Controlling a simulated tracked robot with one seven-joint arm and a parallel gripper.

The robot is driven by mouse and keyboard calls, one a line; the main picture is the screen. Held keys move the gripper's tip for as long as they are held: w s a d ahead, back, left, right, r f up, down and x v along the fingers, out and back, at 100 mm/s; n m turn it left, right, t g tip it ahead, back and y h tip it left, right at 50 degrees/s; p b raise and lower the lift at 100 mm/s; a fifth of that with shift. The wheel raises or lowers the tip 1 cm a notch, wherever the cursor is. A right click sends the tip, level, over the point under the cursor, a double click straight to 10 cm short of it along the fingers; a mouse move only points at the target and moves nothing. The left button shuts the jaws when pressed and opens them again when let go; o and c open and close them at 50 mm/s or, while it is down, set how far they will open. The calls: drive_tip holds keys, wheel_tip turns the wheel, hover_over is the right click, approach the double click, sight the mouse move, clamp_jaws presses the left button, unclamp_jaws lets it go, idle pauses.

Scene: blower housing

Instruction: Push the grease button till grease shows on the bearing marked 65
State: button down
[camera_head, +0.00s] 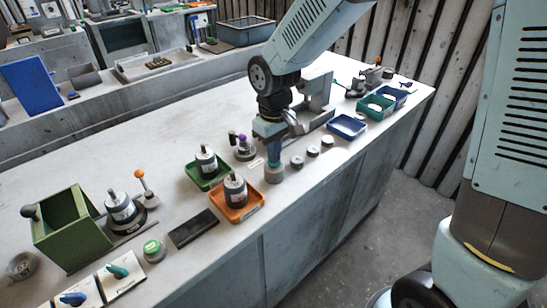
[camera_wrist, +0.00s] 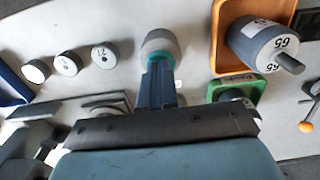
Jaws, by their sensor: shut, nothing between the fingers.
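A grey cylinder with a teal cap (camera_head: 274,175) stands on the bench and also shows in the wrist view (camera_wrist: 160,42). My gripper (camera_head: 273,162) is shut, pointing down at its top; in the wrist view the blue fingers (camera_wrist: 158,72) overlap the cap, and I cannot tell whether they touch. Three small round pieces (camera_head: 312,151) with labels stand in a row beside the capped cylinder. I see no grease on any of them.
A green tray (camera_head: 192,173) with another dark cylinder stands behind the orange one. A green-topped button (camera_head: 153,248), a dark flat block (camera_head: 194,229) and a green box (camera_head: 68,230) are at the left. Blue (camera_head: 347,126) and teal trays (camera_head: 375,107) are at the right.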

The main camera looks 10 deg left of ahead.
drive_tip(key=shift+f, duration=0.25)
drive_tip(key=shift+r, duration=0.75)
drive_tip(key=shift+f, duration=0.1)
idle(0.3)
